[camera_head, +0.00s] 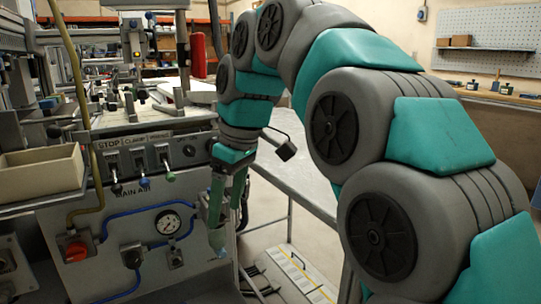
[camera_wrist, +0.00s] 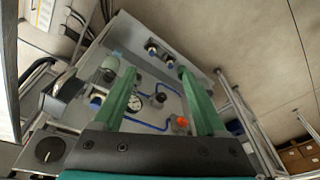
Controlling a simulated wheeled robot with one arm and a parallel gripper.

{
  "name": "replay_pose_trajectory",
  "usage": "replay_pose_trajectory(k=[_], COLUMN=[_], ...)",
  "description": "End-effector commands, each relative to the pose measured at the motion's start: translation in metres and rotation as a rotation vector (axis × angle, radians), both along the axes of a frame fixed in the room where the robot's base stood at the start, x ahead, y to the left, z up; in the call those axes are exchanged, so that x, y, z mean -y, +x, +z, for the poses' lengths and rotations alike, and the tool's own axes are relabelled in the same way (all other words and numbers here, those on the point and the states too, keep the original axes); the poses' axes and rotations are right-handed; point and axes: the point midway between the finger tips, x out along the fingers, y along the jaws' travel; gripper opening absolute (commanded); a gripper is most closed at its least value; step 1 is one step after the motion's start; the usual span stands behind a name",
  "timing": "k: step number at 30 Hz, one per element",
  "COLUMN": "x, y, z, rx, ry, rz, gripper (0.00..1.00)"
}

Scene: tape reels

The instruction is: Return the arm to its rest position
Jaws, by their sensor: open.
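My arm, grey with teal covers, arches from the right side of the head view over to the middle. My gripper (camera_head: 217,243) hangs pointing down in front of the grey machine panel (camera_head: 140,205) marked MAIN AIR. In the wrist view my gripper (camera_wrist: 157,80) shows two green fingers standing well apart with nothing between them. Beyond the fingers lies the panel with its gauge (camera_wrist: 134,103) and blue hoses. In the head view one finger partly covers the other, and the gap to the panel is hard to judge.
The pressure gauge (camera_head: 168,223), red knob (camera_head: 76,251) and toggle levers (camera_head: 165,163) stick out of the panel. An open beige box (camera_head: 40,176) sits at left. A metal table (camera_head: 295,165) stands behind my arm. A pegboard and shelf (camera_head: 490,48) are at the back right.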

Motion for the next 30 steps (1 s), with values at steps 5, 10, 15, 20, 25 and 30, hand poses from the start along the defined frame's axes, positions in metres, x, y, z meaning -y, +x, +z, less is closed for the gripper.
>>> replay_pose_trajectory(k=[5, 10, 15, 20, 25, 30], x=[0.031, 0.073, 0.114, 0.151, 0.185, 0.211], y=[-0.014, -0.039, -0.073, -0.112, -0.161, -0.212], z=[-0.022, -0.054, -0.093, -0.131, -0.175, -0.215], rx=[-0.044, -0.095, -0.145, -0.19, -0.236, -0.277], ry=[-0.025, -0.061, -0.101, -0.142, -0.186, -0.225], rz=[-0.12, -0.295, -0.476, -0.646, -0.824, -0.986], gripper=[0.74, 0.74, 0.74, 0.74, 0.74, 0.74])
